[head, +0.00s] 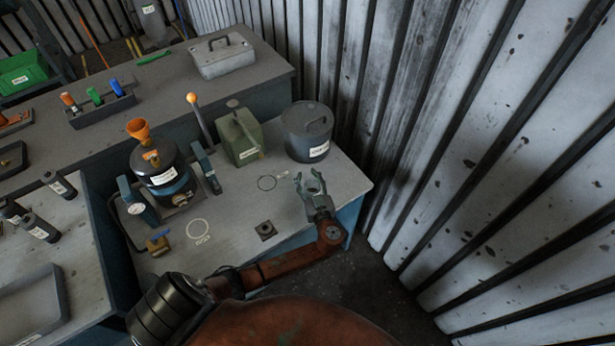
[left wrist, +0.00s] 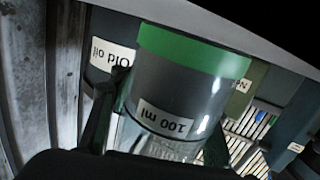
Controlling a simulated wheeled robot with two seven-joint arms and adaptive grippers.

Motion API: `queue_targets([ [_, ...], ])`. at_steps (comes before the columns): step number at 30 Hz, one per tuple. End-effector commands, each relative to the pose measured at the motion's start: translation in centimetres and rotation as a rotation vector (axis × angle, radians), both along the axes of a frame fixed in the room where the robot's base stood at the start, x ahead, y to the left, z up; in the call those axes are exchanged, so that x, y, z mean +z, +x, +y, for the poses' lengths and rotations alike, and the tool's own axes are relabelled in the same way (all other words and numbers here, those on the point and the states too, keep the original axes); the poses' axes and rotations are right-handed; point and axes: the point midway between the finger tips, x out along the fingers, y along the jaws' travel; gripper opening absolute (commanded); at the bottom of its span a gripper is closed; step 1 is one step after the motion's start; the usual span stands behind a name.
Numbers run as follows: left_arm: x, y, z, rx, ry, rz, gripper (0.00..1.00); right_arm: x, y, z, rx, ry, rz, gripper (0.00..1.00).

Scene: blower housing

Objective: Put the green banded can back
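The green banded can (left wrist: 185,90) fills the middle of the left wrist view. It is a clear cup with grey inside, a green band at one end and a "100 ml" label, which appears upside down. My left gripper (head: 311,182) has its fingers on either side of the can, apparently closed on it. In the head view the gripper is over the right end of the near bench (head: 225,255); the can is hard to make out there. The right gripper is not in view.
A grey "Old oil" drum (head: 308,137) and a green canister (head: 238,140) stand behind the gripper. A dark tank with an orange funnel (head: 137,129) stands left. A corrugated wall (head: 480,150) is close on the right.

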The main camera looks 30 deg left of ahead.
Motion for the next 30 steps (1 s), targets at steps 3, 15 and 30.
queue_targets([
  [3,0.0,0.0,0.0,0.0,0.0,0.0,0.48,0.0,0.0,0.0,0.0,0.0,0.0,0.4],
  [15,0.2,-0.5,-0.6,0.0,-0.002,0.001,0.48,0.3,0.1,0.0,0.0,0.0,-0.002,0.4],
  [30,0.7,-6.6,-7.9,0.0,-0.003,0.001,0.48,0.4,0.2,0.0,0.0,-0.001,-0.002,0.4],
])
